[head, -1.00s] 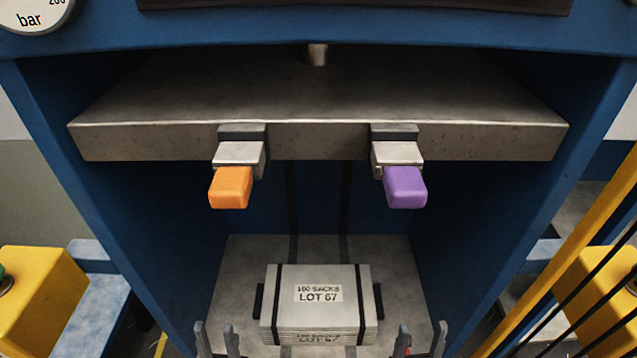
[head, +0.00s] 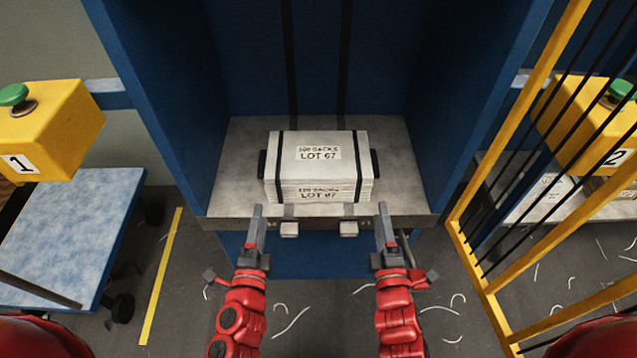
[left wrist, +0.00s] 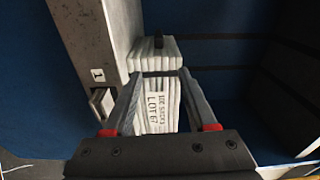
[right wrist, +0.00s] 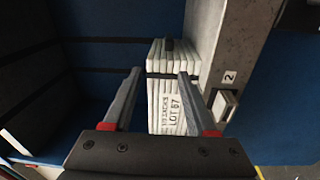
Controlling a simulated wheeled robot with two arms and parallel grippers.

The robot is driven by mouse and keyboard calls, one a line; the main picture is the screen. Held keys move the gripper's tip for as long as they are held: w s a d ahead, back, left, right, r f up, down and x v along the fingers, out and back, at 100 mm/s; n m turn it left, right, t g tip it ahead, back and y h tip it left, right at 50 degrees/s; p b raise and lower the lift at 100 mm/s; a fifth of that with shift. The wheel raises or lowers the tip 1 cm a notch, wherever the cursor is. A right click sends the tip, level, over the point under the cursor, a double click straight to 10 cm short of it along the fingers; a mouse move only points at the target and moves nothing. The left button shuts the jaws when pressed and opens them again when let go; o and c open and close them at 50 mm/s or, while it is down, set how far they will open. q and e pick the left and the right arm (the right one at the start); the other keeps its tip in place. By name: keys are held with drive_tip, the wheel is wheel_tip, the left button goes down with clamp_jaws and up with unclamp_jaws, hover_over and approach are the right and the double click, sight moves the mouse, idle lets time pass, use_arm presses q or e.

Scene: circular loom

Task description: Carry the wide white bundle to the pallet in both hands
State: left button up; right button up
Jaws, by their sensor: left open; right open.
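The wide white bundle (head: 318,168) sits on the grey press bed (head: 240,150), bound by two dark straps, with "100 SACKS LOT 67" on its top and front. A dark tab sticks out at each end of it. My left gripper (head: 257,212) is open and empty in front of the bundle's left end. My right gripper (head: 382,212) is open and empty in front of its right end. The bundle also shows beyond the fingers in the left wrist view (left wrist: 155,95) and the right wrist view (right wrist: 167,100). I cannot make out a pallet for certain.
Blue press walls (head: 180,90) stand on both sides of the bed. A yellow button box (head: 45,130) and a blue-topped cart (head: 70,230) are at left. A yellow barred guard (head: 470,255) is at right. White scraps lie on the floor.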

use_arm(q)
drive_tip(key=shift+s+a+y, duration=0.3)
drive_tip(key=shift+a+y, duration=0.4)
drive_tip(key=shift+a, duration=0.1)
use_arm(e)
drive_tip(key=shift+s+d+f+g+h, duration=0.3)
drive_tip(key=shift+d+f, duration=0.2)
drive_tip(key=shift+f, duration=0.1)
use_arm(q)
approach(262, 151)
drive_tip(key=w, duration=0.6)
drive_tip(key=shift+a+f, duration=0.15)
drive_tip(key=shift+f, duration=0.2)
use_arm(e)
approach(373, 151)
drive_tip(key=w, duration=0.4)
drive_tip(key=w+f, duration=0.1)
drive_tip(key=shift+w, duration=0.4)
use_arm(q)
drive_tip(key=shift+s, duration=0.1)
clamp_jaws()
use_arm(e)
clamp_jaws()
use_arm(q)
drive_tip(key=shift+r, duration=0.1)
